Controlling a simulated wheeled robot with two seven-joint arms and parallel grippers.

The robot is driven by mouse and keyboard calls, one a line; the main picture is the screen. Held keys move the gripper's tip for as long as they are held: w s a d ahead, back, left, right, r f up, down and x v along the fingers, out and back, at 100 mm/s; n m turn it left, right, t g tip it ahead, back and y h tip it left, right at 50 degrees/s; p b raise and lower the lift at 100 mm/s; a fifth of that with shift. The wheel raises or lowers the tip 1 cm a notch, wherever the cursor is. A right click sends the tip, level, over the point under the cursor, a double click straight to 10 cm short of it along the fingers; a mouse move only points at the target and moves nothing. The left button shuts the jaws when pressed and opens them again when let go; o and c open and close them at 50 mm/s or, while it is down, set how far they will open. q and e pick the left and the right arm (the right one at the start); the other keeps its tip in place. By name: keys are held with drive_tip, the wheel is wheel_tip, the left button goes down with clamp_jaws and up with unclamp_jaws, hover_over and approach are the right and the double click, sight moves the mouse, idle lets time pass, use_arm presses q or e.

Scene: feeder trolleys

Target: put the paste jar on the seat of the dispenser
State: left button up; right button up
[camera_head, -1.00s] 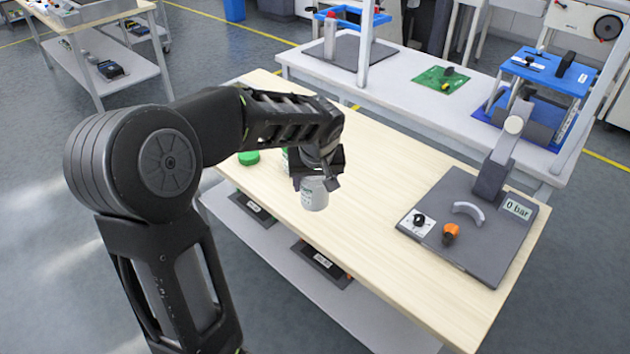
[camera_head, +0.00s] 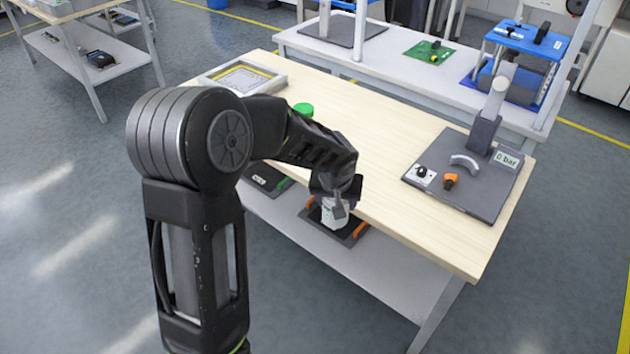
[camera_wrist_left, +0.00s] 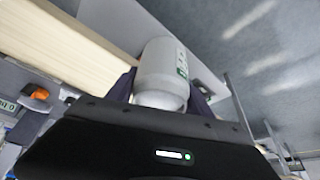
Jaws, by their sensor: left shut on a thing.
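A white paste jar (camera_head: 334,213) with a green-and-white label is in my left gripper (camera_head: 338,198). The gripper is shut on it at the near edge of the wooden table, and my arm covers part of it. In the left wrist view the jar (camera_wrist_left: 163,72) sits between the dark fingers, with its label facing right. The dispenser (camera_head: 484,155) is a dark grey base on the right part of the table, with a tilted post, a curved light grey seat (camera_head: 465,160), an orange knob (camera_head: 450,181) and a "0 bar" display. The jar is apart from the seat. My right gripper is out of view.
A green lid (camera_head: 303,109) and a grey-framed tray (camera_head: 262,75) are toward the table's far left. The wooden tabletop (camera_head: 390,140) is clear between the jar and the dispenser. Dark trays lie on the lower shelf (camera_head: 385,285). A white bench stands behind.

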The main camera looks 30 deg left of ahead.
use_arm(q)
drive_tip(key=s+d+f+m+h+p, duration=0.1)
drive_tip(key=s+d+f+m, duration=0.1)
drive_tip(key=d+f, duration=0.2)
drive_tip(key=s+d+f+m, duration=0.2)
drive_tip(key=d+f, duration=0.2)
drive_tip(key=d, duration=0.4)
drive_tip(key=shift+d+m+h+p, duration=0.25)
drive_tip(key=shift+m+h+p, duration=0.15)
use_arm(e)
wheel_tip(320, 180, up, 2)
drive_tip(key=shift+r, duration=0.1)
use_arm(q)
drive_tip(key=shift+s+f, duration=0.1)
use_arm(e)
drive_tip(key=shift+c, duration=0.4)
